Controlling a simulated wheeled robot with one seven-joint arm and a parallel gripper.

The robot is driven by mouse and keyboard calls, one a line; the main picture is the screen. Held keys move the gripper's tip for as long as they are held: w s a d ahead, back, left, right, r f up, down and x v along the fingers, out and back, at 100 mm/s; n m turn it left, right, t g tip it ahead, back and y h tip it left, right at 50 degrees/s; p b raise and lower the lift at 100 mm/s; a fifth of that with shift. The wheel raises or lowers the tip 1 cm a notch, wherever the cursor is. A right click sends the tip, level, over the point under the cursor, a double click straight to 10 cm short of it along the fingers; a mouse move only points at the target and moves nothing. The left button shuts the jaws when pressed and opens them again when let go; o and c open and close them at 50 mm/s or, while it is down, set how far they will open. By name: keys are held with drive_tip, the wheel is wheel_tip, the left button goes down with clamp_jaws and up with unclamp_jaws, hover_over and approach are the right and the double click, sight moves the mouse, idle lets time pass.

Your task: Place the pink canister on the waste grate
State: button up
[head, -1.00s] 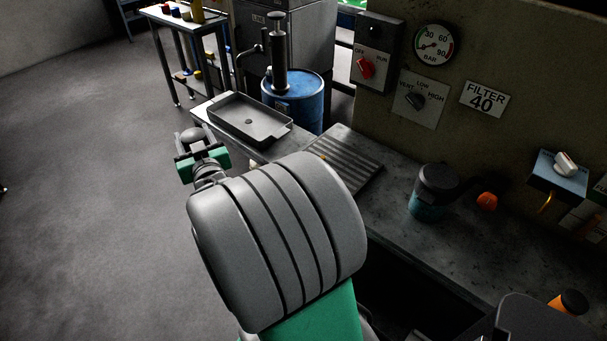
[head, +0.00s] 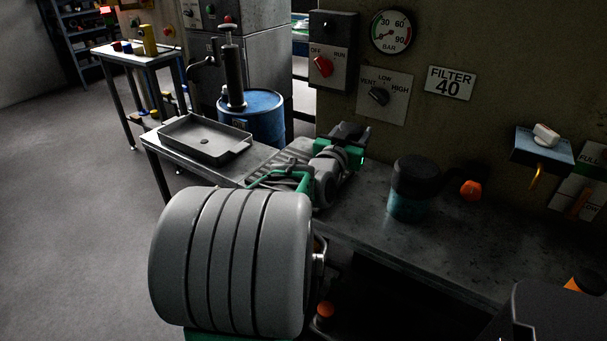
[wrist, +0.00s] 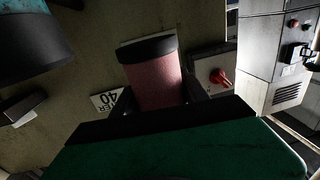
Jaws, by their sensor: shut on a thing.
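The pink canister (wrist: 155,82) with a black cap shows in the wrist view, between the two dark fingers of my gripper (wrist: 160,98). My gripper is shut on it. In the head view my gripper (head: 352,132) is over the bench near the wall, and the canister cannot be made out there. The waste grate (head: 283,163), a ridged grey plate on the bench, is partly hidden by my arm. My gripper is to the right of the grate in the head view.
A teal canister with a black lid (head: 408,192) stands on the bench right of my gripper. A grey tray (head: 205,140) lies left of the grate, with a blue drum (head: 252,118) behind. The wall carries a red switch (head: 321,66) and a gauge (head: 391,32).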

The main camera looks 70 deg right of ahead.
drive_tip(key=w+f, duration=0.3)
drive_tip(key=w, duration=0.1)
drive_tip(key=w+f+b, duration=0.1)
drive_tip(key=w+f, duration=0.2)
drive_tip(key=w, duration=0.1)
drive_tip(key=w+f+b, duration=0.1)
drive_tip(key=w+f, duration=0.2)
drive_tip(key=w, duration=0.1)
drive_tip(key=shift+w+d, duration=0.15)
drive_tip(key=shift+d, duration=0.05)
drive_tip(key=shift+w+f, duration=0.15)
drive_tip(key=shift+f, duration=1.45)
drive_tip(key=shift+f+b, duration=0.1)
drive_tip(key=shift+b, duration=0.25)
drive_tip(key=shift+f, duration=0.15)
drive_tip(key=o, duration=1.5)
